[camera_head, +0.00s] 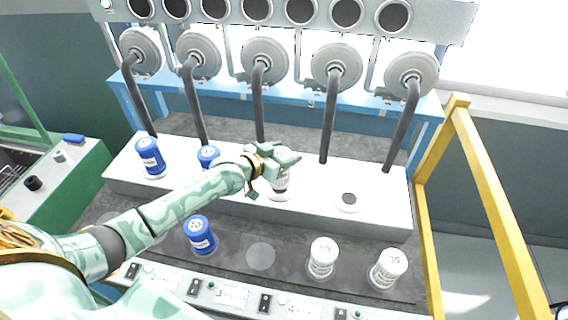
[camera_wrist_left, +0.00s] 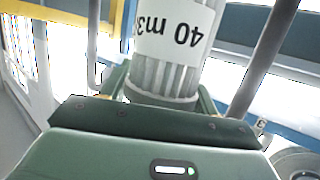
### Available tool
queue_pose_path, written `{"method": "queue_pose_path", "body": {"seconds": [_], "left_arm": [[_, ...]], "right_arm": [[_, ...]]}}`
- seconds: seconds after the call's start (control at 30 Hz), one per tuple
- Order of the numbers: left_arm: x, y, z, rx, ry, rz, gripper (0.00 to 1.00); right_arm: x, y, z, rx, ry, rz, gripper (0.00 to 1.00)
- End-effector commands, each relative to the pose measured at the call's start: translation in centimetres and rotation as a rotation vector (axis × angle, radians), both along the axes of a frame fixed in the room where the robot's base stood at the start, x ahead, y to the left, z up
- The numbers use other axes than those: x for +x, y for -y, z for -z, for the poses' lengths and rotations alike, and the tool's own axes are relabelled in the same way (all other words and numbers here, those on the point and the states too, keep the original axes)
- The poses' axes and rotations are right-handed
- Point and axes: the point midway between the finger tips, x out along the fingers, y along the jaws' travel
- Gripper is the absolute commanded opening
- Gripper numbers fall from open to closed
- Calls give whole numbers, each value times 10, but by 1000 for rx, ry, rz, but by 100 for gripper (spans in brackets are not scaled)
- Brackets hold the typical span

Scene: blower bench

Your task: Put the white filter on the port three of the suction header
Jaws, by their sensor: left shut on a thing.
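My left gripper (camera_head: 273,172) is shut on a white filter (camera_head: 280,187) with a printed label. It holds the filter upright over the white suction header (camera_head: 318,193), at the third place from the left. I cannot tell whether the filter's lower end is seated or just above the port, which is hidden. In the left wrist view the filter (camera_wrist_left: 170,78) is ribbed, with a "40 m3" label upside down, between the jaws. Blue filters stand on the header at the first (camera_head: 151,158) and second (camera_head: 207,155) places. My right gripper is not in view.
An empty port (camera_head: 348,200) lies right of the held filter. On the dark front strip stand a blue filter (camera_head: 200,235) and white filters (camera_head: 322,258) (camera_head: 387,269). Grey hoses (camera_head: 329,118) hang close behind the header. A yellow frame (camera_head: 490,190) stands at right.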

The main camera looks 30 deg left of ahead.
Motion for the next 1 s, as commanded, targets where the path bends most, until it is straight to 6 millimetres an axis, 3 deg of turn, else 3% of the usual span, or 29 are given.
{"method": "queue_pose_path", "body": {"seconds": [0.03, 0.13, 0.5, 0.53, 0.6, 0.9, 1.0], "left_arm": [[-1, 1, 13, -1, -5, 1, 33], [-1, 1, 28, -1, -5, 1, 33], [-2, 1, 31, -1, -2, 2, 33], [-2, 1, 31, 0, -3, 2, 69], [-2, 1, 30, 0, -3, 2, 82], [-2, 1, 27, -1, -2, 2, 82], [-12, -2, 24, 0, -4, 1, 82]], "right_arm": [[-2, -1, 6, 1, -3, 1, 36], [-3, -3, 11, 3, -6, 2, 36], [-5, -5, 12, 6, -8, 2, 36], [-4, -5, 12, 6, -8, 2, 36], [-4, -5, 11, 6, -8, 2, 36], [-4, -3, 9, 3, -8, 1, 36], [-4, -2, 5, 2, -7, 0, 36]]}}
